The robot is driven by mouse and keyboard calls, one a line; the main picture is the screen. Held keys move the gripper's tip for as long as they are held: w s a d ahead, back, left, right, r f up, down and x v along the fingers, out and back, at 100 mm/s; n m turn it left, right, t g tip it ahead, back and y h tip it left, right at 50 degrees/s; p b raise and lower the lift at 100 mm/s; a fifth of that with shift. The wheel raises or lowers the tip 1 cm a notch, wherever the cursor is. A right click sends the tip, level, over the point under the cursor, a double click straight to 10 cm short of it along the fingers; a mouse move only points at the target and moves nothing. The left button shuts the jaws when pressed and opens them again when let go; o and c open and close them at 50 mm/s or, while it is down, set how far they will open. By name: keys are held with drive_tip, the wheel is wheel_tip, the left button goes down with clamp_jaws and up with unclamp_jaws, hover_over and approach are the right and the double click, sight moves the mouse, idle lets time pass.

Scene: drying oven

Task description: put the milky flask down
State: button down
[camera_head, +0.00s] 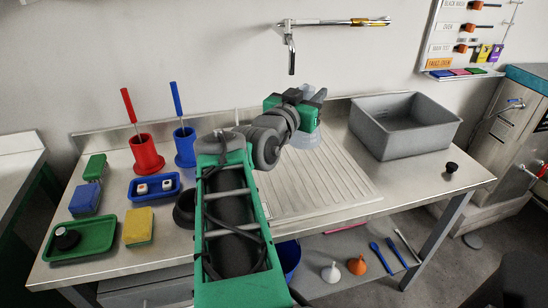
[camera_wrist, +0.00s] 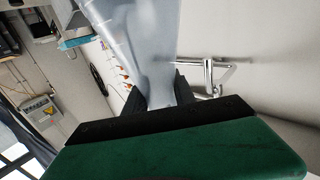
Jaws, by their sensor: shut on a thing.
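The milky flask (camera_wrist: 135,35) is pale, bluish and translucent. In the wrist view its narrow part sits between the dark fingers of my gripper (camera_wrist: 160,92), and the wider part extends away towards the top. In the head view my gripper (camera_head: 308,106) is above the ribbed drainboard, shut on the flask, with its back to the camera. A wide part of the flask (camera_head: 306,141) shows below the gripper. I cannot tell whether the flask touches the drainboard.
The ribbed drainboard (camera_head: 320,187) has free room around the flask. Red (camera_head: 146,153) and blue (camera_head: 185,148) holders with brushes stand left. A wall tap (camera_head: 291,55) hangs above.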

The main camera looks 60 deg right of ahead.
drive_tip(key=w+d+f+b, duration=0.1)
drive_tip(key=w+d+f, duration=0.8)
drive_tip(key=d+f, duration=0.2)
drive_tip(key=shift+f, duration=1.3)
drive_tip(key=shift+w+b, duration=0.1)
drive_tip(key=shift+b, duration=0.2)
drive_tip(key=shift+f, duration=0.2)
drive_tip(key=c, duration=1)
unclamp_jaws()
drive_tip(key=shift+r, duration=0.1)
